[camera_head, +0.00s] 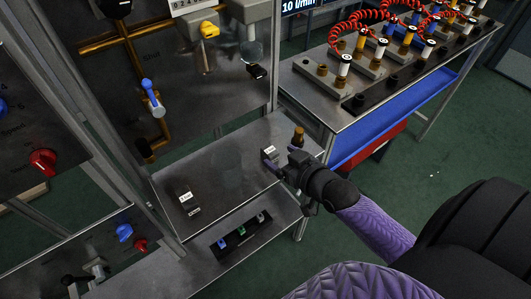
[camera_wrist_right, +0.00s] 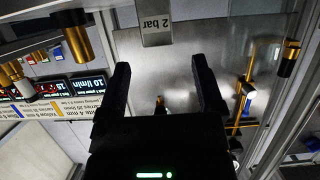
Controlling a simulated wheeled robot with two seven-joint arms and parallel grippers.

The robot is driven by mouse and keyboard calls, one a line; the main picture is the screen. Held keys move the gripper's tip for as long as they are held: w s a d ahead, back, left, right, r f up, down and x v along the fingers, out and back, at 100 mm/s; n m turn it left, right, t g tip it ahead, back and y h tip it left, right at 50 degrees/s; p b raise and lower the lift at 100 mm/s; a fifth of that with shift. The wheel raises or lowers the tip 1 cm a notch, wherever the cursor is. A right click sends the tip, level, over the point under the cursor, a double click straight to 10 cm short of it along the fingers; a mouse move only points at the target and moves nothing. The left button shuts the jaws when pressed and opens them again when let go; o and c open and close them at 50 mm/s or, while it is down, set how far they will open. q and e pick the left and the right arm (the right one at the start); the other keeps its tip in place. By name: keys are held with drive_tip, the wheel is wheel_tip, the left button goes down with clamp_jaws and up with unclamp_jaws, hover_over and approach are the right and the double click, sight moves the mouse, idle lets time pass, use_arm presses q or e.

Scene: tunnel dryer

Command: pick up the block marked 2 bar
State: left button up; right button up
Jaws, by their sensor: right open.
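The block marked 2 bar (camera_wrist_right: 156,30) shows in the right wrist view beyond the fingertips, with its label upside down. It lines up roughly with the gap between the fingers, and no finger touches it there. In the head view a grey block with a white label (camera_head: 269,151) stands on the metal shelf just ahead of my right gripper (camera_head: 280,166); its label is too small to read there. My right gripper is open and empty; its two dark fingers (camera_wrist_right: 162,68) are spread apart in the wrist view. My left gripper is not in view.
Another labelled block (camera_head: 187,201) lies on the left of the shelf (camera_head: 225,160). A brass fitting (camera_head: 298,136) stands close behind my right gripper. A strip with coloured buttons (camera_head: 241,233) is on the lower front ledge. A bench with red coiled hoses (camera_head: 360,28) is at upper right.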

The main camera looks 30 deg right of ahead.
sight(275, 156)
drive_tip(key=b+x, duration=0.1)
drive_tip(key=x, duration=0.2)
drive_tip(key=f+b+x, duration=0.1)
drive_tip(key=x, duration=0.2)
drive_tip(key=shift+s+d+f, duration=0.1)
drive_tip(key=shift+s+f, duration=0.1)
drive_tip(key=shift+s+r, duration=0.1)
drive_tip(key=shift+c, duration=0.3)
clamp_jaws()
